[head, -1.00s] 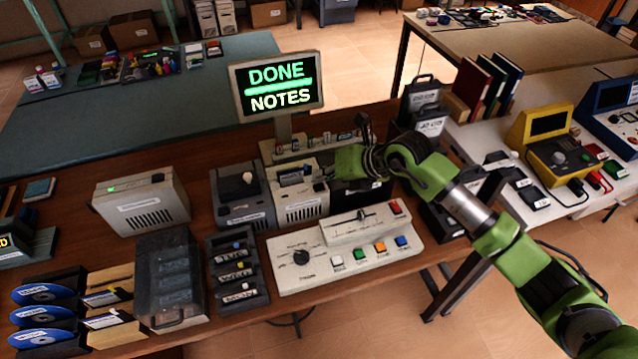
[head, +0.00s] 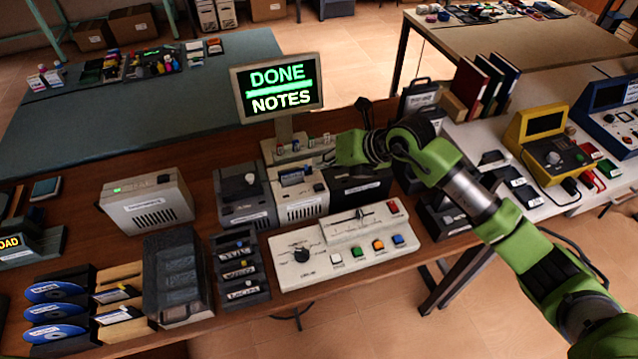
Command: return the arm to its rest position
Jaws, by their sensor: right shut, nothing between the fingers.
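My right arm (head: 470,200) is green with a silver section and reaches in from the lower right over the wooden table. My right gripper (head: 345,150) is shut and empty. It hangs above the black box at the right end of the row of devices, just right of the white device with a cartridge in its top (head: 296,190). I cannot tell its exact height above them. My left gripper is not in view.
A monitor (head: 278,88) reading DONE NOTES stands behind the devices. A white control panel (head: 345,245) with coloured buttons lies in front. Blue discs (head: 55,312) and cartridge racks (head: 240,270) are at left. Books (head: 480,85) and a yellow console (head: 545,140) stand at right.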

